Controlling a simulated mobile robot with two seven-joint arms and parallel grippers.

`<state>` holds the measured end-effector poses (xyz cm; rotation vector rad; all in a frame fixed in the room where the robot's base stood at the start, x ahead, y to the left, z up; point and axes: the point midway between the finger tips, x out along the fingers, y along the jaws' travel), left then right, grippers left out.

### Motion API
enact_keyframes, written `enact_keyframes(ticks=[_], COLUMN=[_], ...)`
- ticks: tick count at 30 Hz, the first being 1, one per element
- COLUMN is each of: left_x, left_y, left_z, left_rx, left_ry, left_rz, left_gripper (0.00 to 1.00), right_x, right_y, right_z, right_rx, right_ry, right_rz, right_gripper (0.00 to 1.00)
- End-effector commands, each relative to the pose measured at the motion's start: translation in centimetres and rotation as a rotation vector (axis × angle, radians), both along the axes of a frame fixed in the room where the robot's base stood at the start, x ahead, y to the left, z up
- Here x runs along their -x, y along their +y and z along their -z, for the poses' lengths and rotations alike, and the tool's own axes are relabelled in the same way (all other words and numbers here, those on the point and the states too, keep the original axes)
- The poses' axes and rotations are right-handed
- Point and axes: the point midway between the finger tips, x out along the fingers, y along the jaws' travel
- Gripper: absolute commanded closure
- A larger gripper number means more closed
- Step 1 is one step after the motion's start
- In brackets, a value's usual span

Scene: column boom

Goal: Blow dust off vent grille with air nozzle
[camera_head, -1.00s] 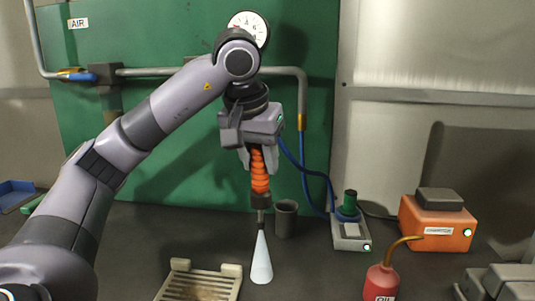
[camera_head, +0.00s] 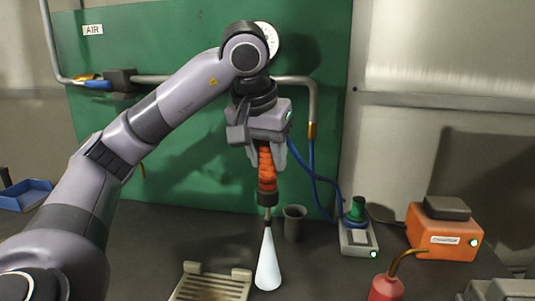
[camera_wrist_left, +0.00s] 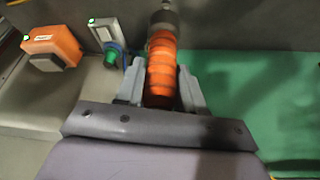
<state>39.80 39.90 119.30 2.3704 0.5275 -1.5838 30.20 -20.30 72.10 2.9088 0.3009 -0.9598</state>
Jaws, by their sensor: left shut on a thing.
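The air nozzle (camera_head: 267,172) has an orange ribbed handle, a dark collar and a thin tip pointing down. My left gripper (camera_head: 266,152) is shut on its handle and holds it upright above the bench. A pale white cone (camera_head: 268,265), which looks like an air jet, spreads down from the tip. The beige slatted vent grille (camera_head: 212,286) lies to the left of the cone, partly cut off by the bottom edge. Brownish dust seems to lie on its slats. The left wrist view shows the handle (camera_wrist_left: 161,70) between the fingers. My right gripper is not in view.
A grey cup (camera_head: 294,224) stands just right of the nozzle. Further right are a grey box with a green knob (camera_head: 357,212), an orange unit (camera_head: 442,231) and a red oil can (camera_head: 386,288). A blue tray (camera_head: 25,195) is far left. A blue hose (camera_head: 312,160) hangs behind.

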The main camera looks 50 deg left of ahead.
Motion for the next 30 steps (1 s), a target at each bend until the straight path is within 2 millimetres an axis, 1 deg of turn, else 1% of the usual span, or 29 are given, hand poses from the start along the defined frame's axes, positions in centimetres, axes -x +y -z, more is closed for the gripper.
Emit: enact_keyframes(ticks=[1,9,24,30], left_x=[0.0,0.0,0.0,-0.1], left_y=[0.0,0.0,0.0,0.0], left_z=[-0.6,-1.8,-4.3,-5.1], left_rx=[0.0,0.0,0.0,0.001], left_ry=[-0.001,-0.001,-0.001,-0.005], left_rz=[-0.001,0.0,0.0,0.001], left_gripper=[0.99,0.99,0.99,0.99], right_x=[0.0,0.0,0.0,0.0], right_y=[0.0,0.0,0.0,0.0], right_z=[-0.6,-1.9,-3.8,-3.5], right_rx=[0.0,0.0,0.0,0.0], right_ry=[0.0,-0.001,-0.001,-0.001], right_rz=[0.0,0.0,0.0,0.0], right_gripper=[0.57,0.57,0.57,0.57])
